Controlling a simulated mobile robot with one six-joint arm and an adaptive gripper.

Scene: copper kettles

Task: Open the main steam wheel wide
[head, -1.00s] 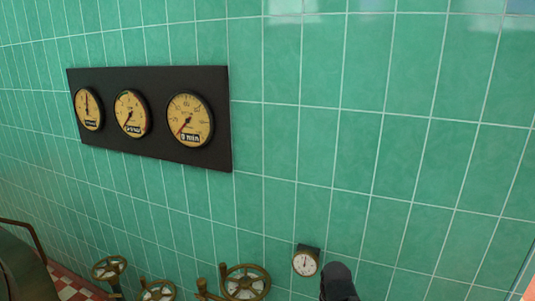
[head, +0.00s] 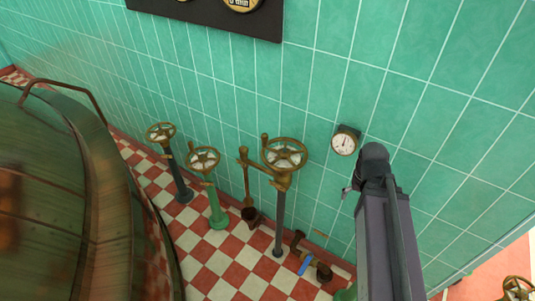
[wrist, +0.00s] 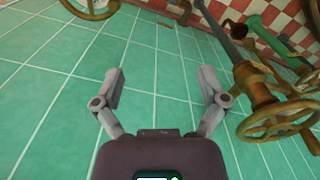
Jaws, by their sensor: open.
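Several brass handwheels stand on posts along the tiled wall in the head view. The largest wheel (head: 285,153) is on a dark post, a smaller wheel (head: 204,159) on a green post, and another small wheel (head: 161,133) on a dark post further left. I cannot tell from labels which is the main steam wheel. In the wrist view my gripper (wrist: 163,87) is open and empty, facing green tiles. A brass wheel (wrist: 272,120) is right of its fingers, apart from them. Part of another brass wheel (wrist: 92,9) shows at the top left.
A large copper kettle (head: 60,200) fills the left. A small white gauge (head: 344,141) is on the wall. A brass lever (head: 245,175) stands left of the largest wheel. Another wheel (head: 517,290) is at the lower right. Checkered floor (head: 222,264) shows between.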

